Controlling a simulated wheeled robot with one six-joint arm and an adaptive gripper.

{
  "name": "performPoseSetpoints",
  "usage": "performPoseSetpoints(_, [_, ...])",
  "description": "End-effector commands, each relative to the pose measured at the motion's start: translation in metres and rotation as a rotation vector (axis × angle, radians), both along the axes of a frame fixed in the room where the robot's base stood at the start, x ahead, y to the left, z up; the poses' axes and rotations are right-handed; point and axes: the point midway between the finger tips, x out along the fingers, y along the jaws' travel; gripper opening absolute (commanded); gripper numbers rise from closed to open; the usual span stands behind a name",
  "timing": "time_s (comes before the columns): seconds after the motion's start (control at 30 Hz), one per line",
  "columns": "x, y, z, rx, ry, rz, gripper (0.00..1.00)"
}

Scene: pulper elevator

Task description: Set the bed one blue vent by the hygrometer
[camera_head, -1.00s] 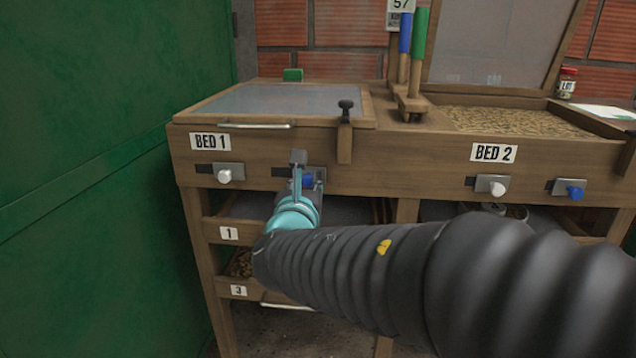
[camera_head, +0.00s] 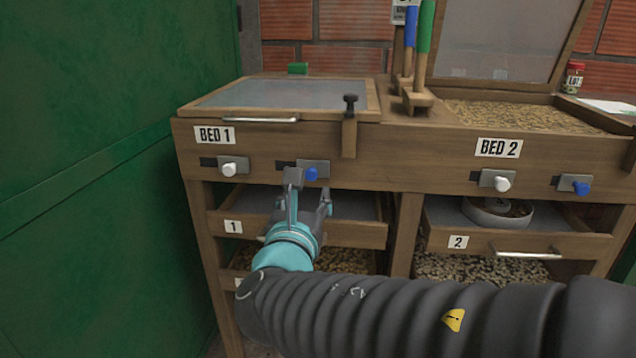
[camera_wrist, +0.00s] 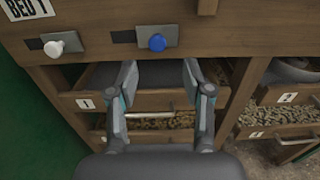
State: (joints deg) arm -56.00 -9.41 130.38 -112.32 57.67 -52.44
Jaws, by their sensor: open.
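The bed one blue vent knob (camera_head: 311,174) sits on a grey slide plate (camera_head: 320,166) in the front board, right of the white knob. A dark slot shows to the plate's left. The blue knob also shows in the wrist view (camera_wrist: 157,42), above and beyond my fingertips. My gripper (camera_head: 310,193) is open and empty, just below and in front of the blue knob, apart from it in the wrist view (camera_wrist: 160,75). The hygrometer (camera_head: 404,14), a small pale display on the back wall, is mostly cut off by the top edge; its reading is not legible now.
The white knob (camera_head: 228,170) is left of the blue one. Drawer 1 (camera_head: 345,232) lies below my gripper. A dark-knobbed latch (camera_head: 349,130) hangs to the right. A green door (camera_head: 90,170) bounds the left. Bed 2 has its own white and blue knobs (camera_head: 573,185).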

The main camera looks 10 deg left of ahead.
Motion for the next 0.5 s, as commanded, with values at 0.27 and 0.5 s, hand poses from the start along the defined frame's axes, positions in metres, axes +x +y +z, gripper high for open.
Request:
performPoseSetpoints(0.27, [-0.032, -0.003, 0.0, 0.0, 0.0, 0.001, 0.5])
performPoseSetpoints(0.5, [-0.037, -0.003, 0.0, -0.001, 0.0, -0.001, 0.5])
